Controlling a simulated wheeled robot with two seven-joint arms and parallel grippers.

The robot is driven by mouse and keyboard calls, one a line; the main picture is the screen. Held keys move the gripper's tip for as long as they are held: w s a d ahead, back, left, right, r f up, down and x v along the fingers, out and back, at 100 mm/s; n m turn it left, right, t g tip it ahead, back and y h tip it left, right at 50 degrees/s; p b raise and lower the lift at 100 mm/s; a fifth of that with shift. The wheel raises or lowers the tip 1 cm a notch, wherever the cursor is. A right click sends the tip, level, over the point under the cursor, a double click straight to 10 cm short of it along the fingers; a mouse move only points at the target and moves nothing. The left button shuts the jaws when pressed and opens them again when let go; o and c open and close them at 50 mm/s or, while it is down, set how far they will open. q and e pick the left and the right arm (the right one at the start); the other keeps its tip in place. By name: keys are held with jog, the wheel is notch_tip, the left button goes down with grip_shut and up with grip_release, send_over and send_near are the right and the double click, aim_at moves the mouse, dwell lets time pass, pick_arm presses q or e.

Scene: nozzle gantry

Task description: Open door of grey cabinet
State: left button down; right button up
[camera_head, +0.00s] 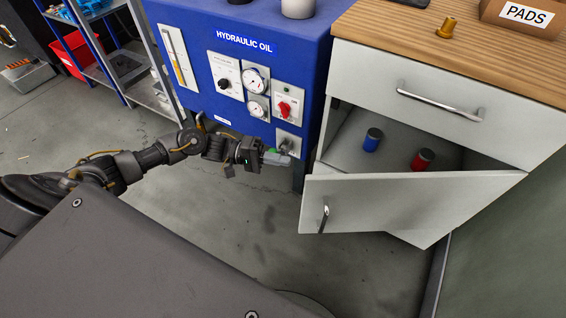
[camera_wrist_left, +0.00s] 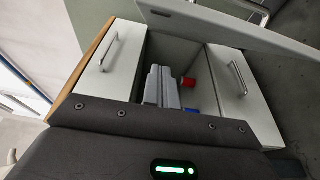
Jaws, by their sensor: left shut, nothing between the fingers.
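The grey cabinet (camera_head: 495,140) stands at right, with a wooden top. Its door (camera_head: 400,197) is partly open, swung outward with the hinge side at right and a bar handle (camera_head: 324,219) near its free left edge. The door also crosses the top of the left wrist view (camera_wrist_left: 235,28). My left gripper (camera_head: 276,157) is shut and empty, left of the door's free edge and in front of the blue unit. In the wrist view its fingers (camera_wrist_left: 163,86) point toward the cabinet opening. My right gripper is not in view.
A blue can (camera_head: 372,140) and a red can (camera_head: 422,160) stand inside the cabinet. A closed drawer (camera_head: 425,85) is above. The blue hydraulic oil unit (camera_head: 200,50) stands close on the left. The floor in front of the door is clear.

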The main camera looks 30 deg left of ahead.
aim_at(308, 178)
pick_arm(q)
jog(key=d, duration=0.3)
jog(key=s+d, duration=0.1)
jog(key=d, duration=0.5)
jog(key=shift+s+d, duration=0.1)
jog(key=shift+s, duration=0.25)
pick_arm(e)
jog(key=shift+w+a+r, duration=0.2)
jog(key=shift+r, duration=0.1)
